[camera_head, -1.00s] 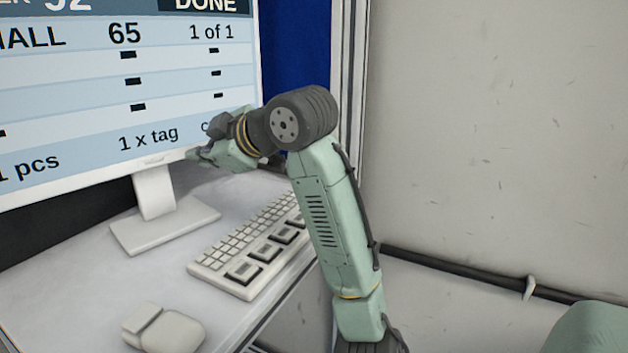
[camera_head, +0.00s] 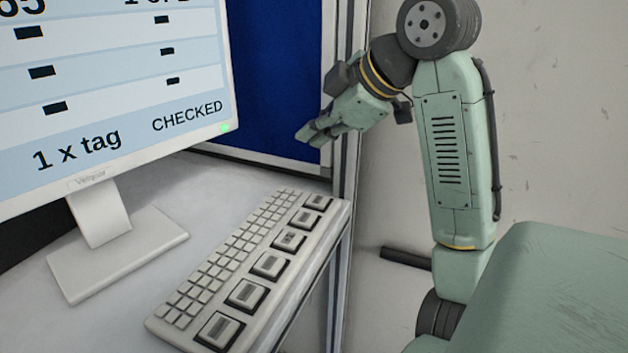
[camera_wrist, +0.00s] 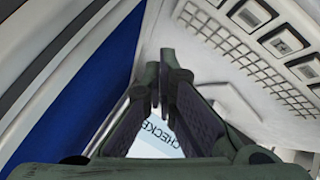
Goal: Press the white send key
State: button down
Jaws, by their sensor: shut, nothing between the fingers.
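The grey-white keyboard (camera_head: 232,243) lies on the desk, with small keys on its left side. A row of several large, dark-framed pale keys (camera_head: 271,264) runs along its right side. Their markings are too small to read, so I cannot tell which is the send key. My gripper (camera_head: 310,137) is shut and empty, above and beyond the keyboard's far end, apart from the keys. In the wrist view, my gripper (camera_wrist: 163,84) points towards the monitor, and the keyboard (camera_wrist: 240,52) with some large keys (camera_wrist: 285,41) shows at upper right.
The monitor (camera_head: 110,165) stands left of the keyboard on its white foot (camera_head: 115,255), showing "1 x tag" and "CHECKED". A blue panel (camera_head: 275,75) and a grey post (camera_head: 350,110) stand behind. The white desk (camera_head: 215,180) is clear between monitor foot and keyboard.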

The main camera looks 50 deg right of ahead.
aim_at(316, 202)
dwell(0.3)
notch_tip(316, 202, down, 9)
jog(key=b, duration=0.5)
jog(key=shift+r, duration=0.15)
dwell(1.2)
jog(key=shift+f+b, duration=0.35)
jog(key=shift+f, duration=0.1)
jog(key=shift+f, duration=0.45)
dwell(0.7)
jog(key=shift+r, duration=0.15)
jog(key=shift+r+p, duration=0.5)
jog(key=shift+r, duration=0.25)
jog(key=shift+r, duration=0.1)
